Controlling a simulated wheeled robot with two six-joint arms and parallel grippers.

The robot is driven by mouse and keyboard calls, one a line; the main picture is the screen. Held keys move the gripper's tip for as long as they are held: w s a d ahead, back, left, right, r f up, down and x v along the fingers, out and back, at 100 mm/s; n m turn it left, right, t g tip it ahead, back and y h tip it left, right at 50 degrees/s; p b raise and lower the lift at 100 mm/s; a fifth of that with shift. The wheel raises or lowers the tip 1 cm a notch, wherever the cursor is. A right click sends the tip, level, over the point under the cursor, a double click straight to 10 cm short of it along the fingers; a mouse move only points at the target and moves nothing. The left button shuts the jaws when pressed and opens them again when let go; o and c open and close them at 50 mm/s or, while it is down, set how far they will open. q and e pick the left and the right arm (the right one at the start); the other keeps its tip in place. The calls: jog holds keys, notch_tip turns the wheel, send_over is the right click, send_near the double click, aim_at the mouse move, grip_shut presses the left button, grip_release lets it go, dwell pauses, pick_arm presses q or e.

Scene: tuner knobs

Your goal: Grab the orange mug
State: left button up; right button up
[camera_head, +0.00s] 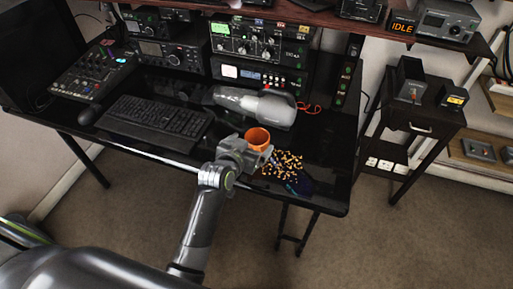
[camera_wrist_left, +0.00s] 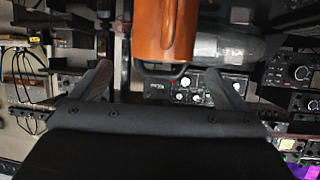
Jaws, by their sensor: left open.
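The orange mug (camera_head: 257,138) stands near the front right part of the dark desk (camera_head: 330,180). In the left wrist view the orange mug (camera_wrist_left: 167,30) fills the top middle, with its lower end lying between the lines of the two fingers. My left gripper (camera_head: 250,154) is open, close against the near side of the mug. In the left wrist view the fingers of my left gripper (camera_wrist_left: 163,72) are spread wide, with visible gaps to the mug on both sides. My right gripper does not show.
A grey handheld vacuum (camera_head: 255,106) lies just behind the mug. Many small orange-yellow pieces (camera_head: 284,163) are scattered to its right. A black keyboard (camera_head: 158,120) lies to the left, and radio units (camera_head: 260,45) stand at the back.

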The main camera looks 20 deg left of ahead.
aim_at(262, 132)
pick_arm(q)
jog(key=shift+x, duration=2.9)
jog(key=shift+s+a+f, duration=0.1)
jog(key=shift+a+f, duration=0.05)
jog(key=c, duration=1.6)
